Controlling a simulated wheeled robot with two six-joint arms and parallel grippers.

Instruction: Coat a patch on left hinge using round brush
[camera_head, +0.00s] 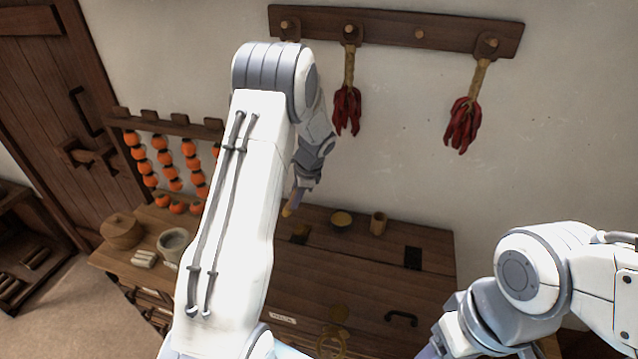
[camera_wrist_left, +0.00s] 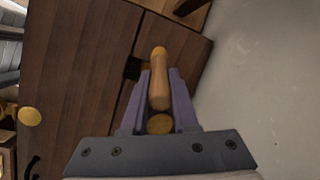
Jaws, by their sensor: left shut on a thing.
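The left hinge (camera_head: 299,236) is a dark plate near the back of the wooden chest lid. It also shows in the left wrist view (camera_wrist_left: 132,68), just beyond my fingers and partly covered. My left gripper (camera_head: 297,198) is shut on the round brush (camera_wrist_left: 159,80), whose wooden handle stands between the fingers. The brush's tan tip (camera_head: 287,212) shows below the gripper in the head view, close to the left hinge. Whether it touches the hinge I cannot tell. The bristles are not clear.
Another dark hinge (camera_head: 412,258) lies farther right. A handle (camera_head: 401,318) is on the chest. A stone mortar (camera_head: 173,241) stands left. Dried chillies (camera_head: 347,110) hang above.

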